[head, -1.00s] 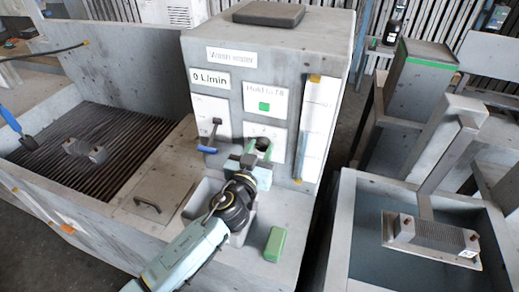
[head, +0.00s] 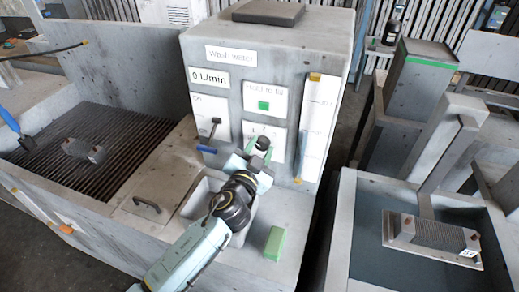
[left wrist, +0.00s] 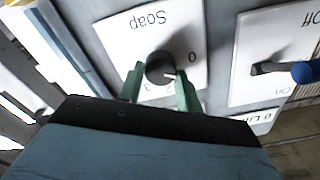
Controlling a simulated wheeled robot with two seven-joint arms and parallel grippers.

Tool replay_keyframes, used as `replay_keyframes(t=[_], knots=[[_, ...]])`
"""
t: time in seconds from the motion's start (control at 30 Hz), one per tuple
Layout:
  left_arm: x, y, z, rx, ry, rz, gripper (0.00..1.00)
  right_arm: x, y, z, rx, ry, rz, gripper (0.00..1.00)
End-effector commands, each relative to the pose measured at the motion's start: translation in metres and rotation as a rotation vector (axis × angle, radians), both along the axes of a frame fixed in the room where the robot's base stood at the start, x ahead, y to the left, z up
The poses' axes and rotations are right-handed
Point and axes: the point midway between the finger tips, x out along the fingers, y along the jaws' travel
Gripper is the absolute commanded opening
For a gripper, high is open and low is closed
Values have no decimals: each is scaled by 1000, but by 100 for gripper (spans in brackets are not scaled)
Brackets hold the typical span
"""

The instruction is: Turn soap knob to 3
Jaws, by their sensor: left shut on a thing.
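The round dark soap knob (left wrist: 160,68) sits on a white plate (left wrist: 150,24) marked "Soap", upside down in the left wrist view. A 0 shows beside the knob and a 3 below it; a finger hides part of the scale. A pale mark on the knob points to the lower right of that picture, between the visible numbers. My left gripper (left wrist: 160,92) is shut on the knob, one green finger on each side. In the head view the knob (head: 263,143) shows at the tip of my left gripper (head: 258,151). My right gripper is not in view.
A blue-handled lever (head: 207,149) is just left of the knob on the grey housing (head: 220,120). A "Hold to fill" green button (head: 264,105) is above. A green block (head: 274,243) lies on the ledge below. A basin with a finned part (head: 432,238) stands at right.

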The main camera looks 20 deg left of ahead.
Motion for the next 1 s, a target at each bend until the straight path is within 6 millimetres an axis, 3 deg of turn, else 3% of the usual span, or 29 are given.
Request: replay_keyframes(t=[1.0], knots=[[0, -2, -2, 968, -33, -1, 12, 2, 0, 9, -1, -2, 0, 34]])
